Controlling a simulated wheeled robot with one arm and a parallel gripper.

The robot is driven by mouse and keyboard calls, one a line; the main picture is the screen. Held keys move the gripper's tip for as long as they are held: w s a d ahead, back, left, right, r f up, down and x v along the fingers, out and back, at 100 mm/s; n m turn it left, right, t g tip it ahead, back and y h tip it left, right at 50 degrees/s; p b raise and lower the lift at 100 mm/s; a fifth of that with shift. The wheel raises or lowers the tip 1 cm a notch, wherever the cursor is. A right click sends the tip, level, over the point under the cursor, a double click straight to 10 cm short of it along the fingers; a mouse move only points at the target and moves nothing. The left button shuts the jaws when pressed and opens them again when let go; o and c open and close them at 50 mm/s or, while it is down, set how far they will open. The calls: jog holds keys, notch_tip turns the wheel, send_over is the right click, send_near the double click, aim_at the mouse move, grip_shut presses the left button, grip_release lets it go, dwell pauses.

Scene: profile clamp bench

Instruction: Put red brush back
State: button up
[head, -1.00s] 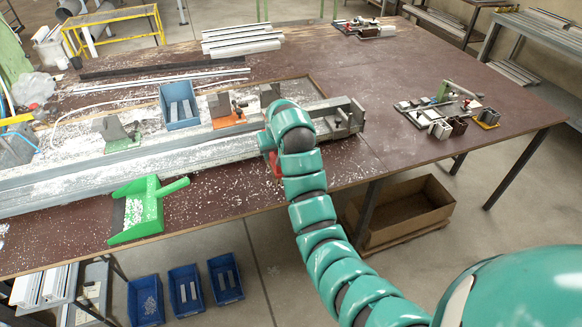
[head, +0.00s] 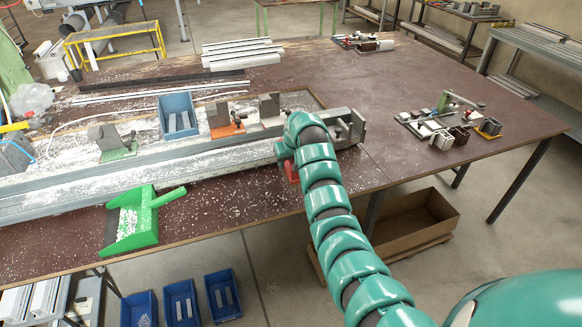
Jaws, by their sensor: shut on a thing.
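My arm reaches over the front of the brown bench, and its wrist (head: 306,128) hides most of my gripper. A small red part, likely the red brush (head: 291,171), shows just below and left of the wrist, over the bench top in front of the long metal profile (head: 140,172). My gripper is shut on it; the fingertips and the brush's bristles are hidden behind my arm. I cannot tell whether the brush touches the bench. A green dustpan (head: 134,222) with white chips in it lies at the front left edge of the bench.
Clamp blocks and a blue bin (head: 178,115) stand behind the profile. White chips cover the left of the bench (head: 450,185). Its right part is mostly clear, except for a fixture with small parts (head: 447,122). A cardboard box (head: 400,228) and blue bins (head: 182,302) sit below.

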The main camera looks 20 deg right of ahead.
jog(key=shift+w+d+f+p, duration=0.2)
jog(key=shift+d+f+p, duration=0.1)
jog(key=shift+f+p, duration=0.8)
jog(key=shift+f, duration=0.9)
jog(key=shift+f, duration=0.1)
jog(key=o, duration=1)
jog(key=shift+c, duration=0.2)
